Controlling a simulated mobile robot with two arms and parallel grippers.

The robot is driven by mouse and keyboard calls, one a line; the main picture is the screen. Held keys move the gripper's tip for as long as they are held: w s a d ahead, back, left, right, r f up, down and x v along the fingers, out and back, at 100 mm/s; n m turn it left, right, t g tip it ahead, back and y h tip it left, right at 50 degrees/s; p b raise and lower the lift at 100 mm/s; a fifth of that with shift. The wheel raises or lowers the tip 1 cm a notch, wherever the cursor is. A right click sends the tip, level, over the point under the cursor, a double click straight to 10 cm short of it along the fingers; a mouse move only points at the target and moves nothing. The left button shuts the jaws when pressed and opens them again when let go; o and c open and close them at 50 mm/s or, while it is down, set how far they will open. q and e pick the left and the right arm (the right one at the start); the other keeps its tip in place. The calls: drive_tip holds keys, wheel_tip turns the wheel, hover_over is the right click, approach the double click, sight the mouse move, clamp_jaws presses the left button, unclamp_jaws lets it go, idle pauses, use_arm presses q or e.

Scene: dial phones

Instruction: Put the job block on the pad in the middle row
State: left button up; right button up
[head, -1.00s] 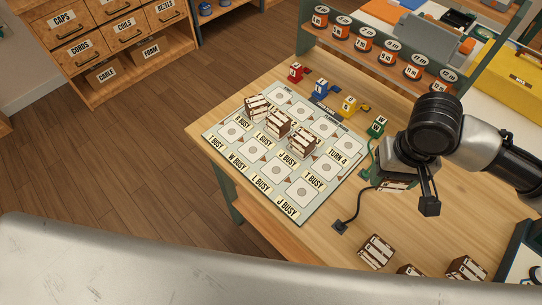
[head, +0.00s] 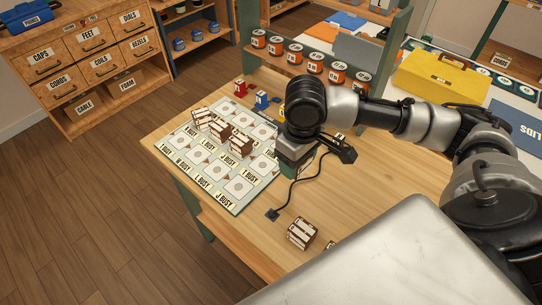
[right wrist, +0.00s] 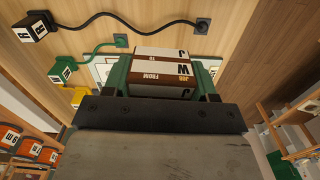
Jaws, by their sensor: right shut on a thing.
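The job block (right wrist: 162,72) is brown and white, with "JOB", "FROM", "TO", "W" and "J" on it. My right gripper (right wrist: 162,80) is shut on it, with a green finger at each side. In the head view my right gripper (head: 294,164) is at the right edge of the pad board (head: 228,208) and hides part of it. The pad (head: 262,165) at that row's right end shows bare. Bottom-row pads (head: 238,187) are bare too. My left gripper is not in view.
Another brown block (head: 302,233) lies on the table near its front edge. A black cable ends in a socket (head: 272,214) right of the board. Red (head: 240,88) and blue (head: 262,100) pieces stand behind the board, below a rack of orange cans (head: 316,61).

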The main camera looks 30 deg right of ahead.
drive_tip(key=w+f, duration=0.2)
drive_tip(key=w, duration=0.2)
hover_over(263, 165)
drive_tip(key=shift+n, duration=0.3)
drive_tip(key=f, duration=0.4)
drive_tip(key=shift+s+f, duration=0.3)
drive_tip(key=shift+w+f, duration=0.15)
drive_tip(key=shift+w, duration=0.1)
wheel_tip(263, 165, down, 4)
drive_tip(key=shift+f, duration=0.1)
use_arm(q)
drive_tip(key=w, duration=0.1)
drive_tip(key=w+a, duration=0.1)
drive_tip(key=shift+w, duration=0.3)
use_arm(e)
drive_tip(key=o, duration=0.9)
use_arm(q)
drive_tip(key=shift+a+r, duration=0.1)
use_arm(e)
drive_tip(key=shift+o, duration=0.2)
